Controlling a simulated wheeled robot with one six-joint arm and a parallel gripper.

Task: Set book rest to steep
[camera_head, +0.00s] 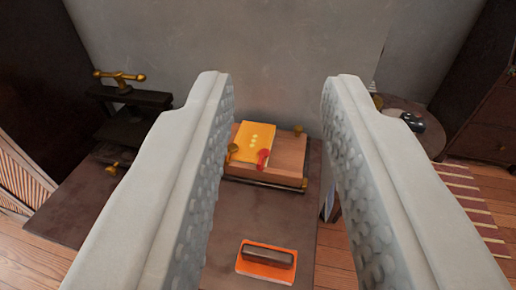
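The book rest (284,158) is a wooden board on a dark base, standing near the far edge of the brown table between my two fingers in the picture. A yellow book (254,137) with pale dots lies on its left part. A red knob or tab (262,160) shows at the book's lower right corner. Brass knobs show at the rest's left side (232,149) and upper right corner (298,130). The board looks low, but its exact angle is hard to tell. My gripper (278,80) is open and empty, its fingers wide apart and nearer the camera than the rest.
An orange pad with a dark handled block (267,258) lies at the table's front. A dark press with a brass handle (120,82) stands at the left. A round side table (405,110) with a dark object is at the right. A grey wall (280,40) rises behind.

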